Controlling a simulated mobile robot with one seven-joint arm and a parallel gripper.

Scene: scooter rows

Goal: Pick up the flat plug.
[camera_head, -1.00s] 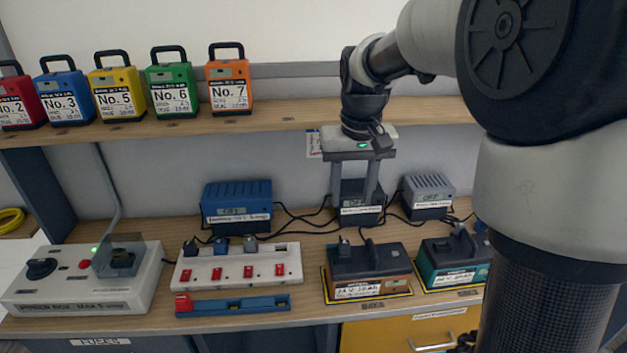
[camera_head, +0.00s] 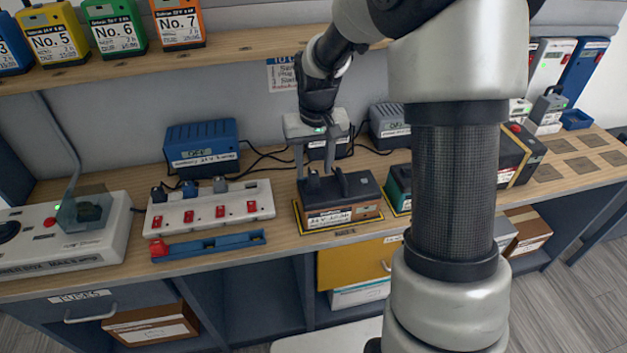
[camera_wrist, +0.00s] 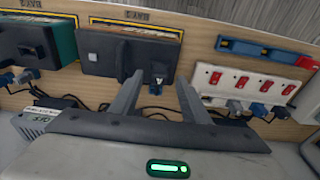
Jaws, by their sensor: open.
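A small dark plug (camera_head: 312,182) stands on top of the brown-and-black battery (camera_head: 342,213); I cannot tell from its shape whether it is the flat one. It also shows in the wrist view (camera_wrist: 157,85). My gripper (camera_head: 314,172) is open and points down at the battery's left part. In the wrist view, my gripper (camera_wrist: 159,80) has one finger on each side of this plug, with gaps visible and nothing held. Other plugs, black, blue (camera_head: 190,188) and grey (camera_head: 220,185), sit in the white power strip (camera_head: 254,204).
A blue charger (camera_head: 202,148) and a grey charger (camera_head: 390,127) stand behind, with loose black cables. A teal battery (camera_head: 398,188) is close on the right, partly hidden by my arm. A shelf (camera_head: 240,42) with numbered batteries runs above. A blue rail (camera_head: 215,246) lies in front of the strip.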

